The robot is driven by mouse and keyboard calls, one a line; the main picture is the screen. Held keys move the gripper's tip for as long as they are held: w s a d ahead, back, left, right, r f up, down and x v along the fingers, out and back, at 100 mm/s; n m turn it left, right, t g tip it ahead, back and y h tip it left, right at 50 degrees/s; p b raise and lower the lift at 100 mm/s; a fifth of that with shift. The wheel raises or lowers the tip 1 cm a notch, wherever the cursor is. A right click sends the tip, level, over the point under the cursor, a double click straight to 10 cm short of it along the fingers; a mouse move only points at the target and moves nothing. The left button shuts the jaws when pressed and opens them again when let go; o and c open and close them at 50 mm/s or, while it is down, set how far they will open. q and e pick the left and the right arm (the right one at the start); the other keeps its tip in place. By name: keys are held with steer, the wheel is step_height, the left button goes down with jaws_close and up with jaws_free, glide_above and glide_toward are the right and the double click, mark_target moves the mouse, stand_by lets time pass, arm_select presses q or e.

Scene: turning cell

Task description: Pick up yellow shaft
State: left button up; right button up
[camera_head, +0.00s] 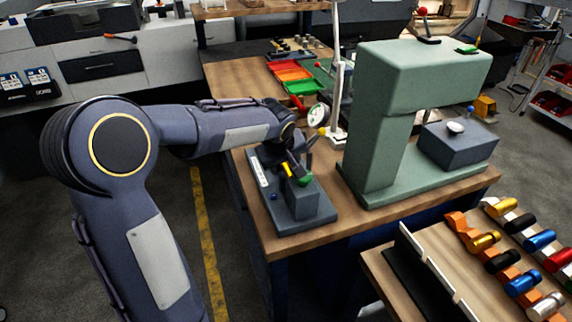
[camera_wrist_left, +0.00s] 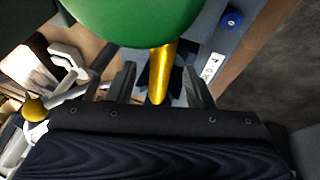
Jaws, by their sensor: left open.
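A yellow shaft (camera_wrist_left: 160,72) stands between the two fingers of my left gripper (camera_wrist_left: 158,84) in the left wrist view. The fingers are apart, with a gap visible on each side of the shaft. A large green rounded part (camera_wrist_left: 135,18) covers the shaft's far end. In the head view the yellow shaft (camera_head: 286,169) shows as a small piece beside the green part (camera_head: 304,180), at a grey fixture (camera_head: 300,211) on the wooden bench. My left gripper (camera_head: 293,154) is partly hidden by its own wrist there. My right gripper is not in view.
A tall green press-like stand (camera_head: 372,150) is right of the fixture. A dial gauge (camera_head: 317,115) is close beside my left wrist. A rack at lower right holds several coloured cylinders, including a gold one (camera_head: 483,241). Red and green trays (camera_head: 297,84) lie behind.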

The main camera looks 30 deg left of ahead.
arm_select(q)
steer(key=shift+c, duration=0.5)
jaws_close()
steer(key=shift+r, duration=0.15)
